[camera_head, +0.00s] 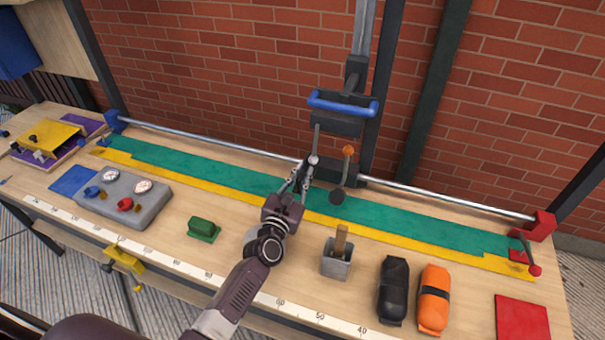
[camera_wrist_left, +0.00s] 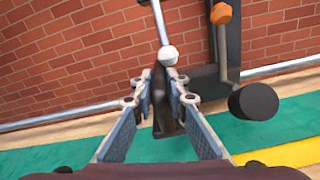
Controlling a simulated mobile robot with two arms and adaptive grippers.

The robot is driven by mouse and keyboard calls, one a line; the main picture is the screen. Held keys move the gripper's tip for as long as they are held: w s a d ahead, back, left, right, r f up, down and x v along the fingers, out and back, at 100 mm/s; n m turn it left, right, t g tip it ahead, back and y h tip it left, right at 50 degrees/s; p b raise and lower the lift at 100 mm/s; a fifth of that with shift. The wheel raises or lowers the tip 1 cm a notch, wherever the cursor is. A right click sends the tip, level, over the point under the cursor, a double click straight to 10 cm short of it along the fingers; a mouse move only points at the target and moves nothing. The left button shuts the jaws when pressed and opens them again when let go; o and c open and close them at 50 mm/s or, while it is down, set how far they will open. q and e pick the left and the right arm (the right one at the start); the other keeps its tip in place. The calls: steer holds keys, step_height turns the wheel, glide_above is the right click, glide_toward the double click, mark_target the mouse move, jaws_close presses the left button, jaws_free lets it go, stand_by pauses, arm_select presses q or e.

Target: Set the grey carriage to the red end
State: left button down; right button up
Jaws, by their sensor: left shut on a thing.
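The dark grey carriage (camera_head: 350,128) sits on the long silver rail (camera_head: 230,143) near its middle, with a blue bar handle (camera_head: 343,106) and an orange-knobbed lever (camera_head: 347,152). The red end block (camera_head: 541,226) is at the rail's right end, the blue end block (camera_head: 115,121) at its left. My left gripper (camera_head: 304,172) is at the carriage's lower left. In the left wrist view its fingers (camera_wrist_left: 164,100) are shut on a dark grey upright piece (camera_wrist_left: 163,112), just below a rod with a white ball (camera_wrist_left: 168,55). How this piece joins the carriage is hidden.
A green strip (camera_head: 420,228) and a yellow strip (camera_head: 400,242) run along the bench. A brick wall is behind.

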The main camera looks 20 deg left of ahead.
arm_select(q)
steer(key=shift+d+f, duration=0.15)
steer(key=shift+d, duration=0.9)
steer(key=shift+s+d+f, duration=0.1)
steer(key=shift+d+f, duration=0.05)
steer(key=shift+d, duration=0.1)
steer(key=c, duration=2.2)
jaws_free()
steer(key=shift+o, duration=1.3)
steer(key=shift+d, duration=0.4)
steer(key=shift+a, duration=0.25)
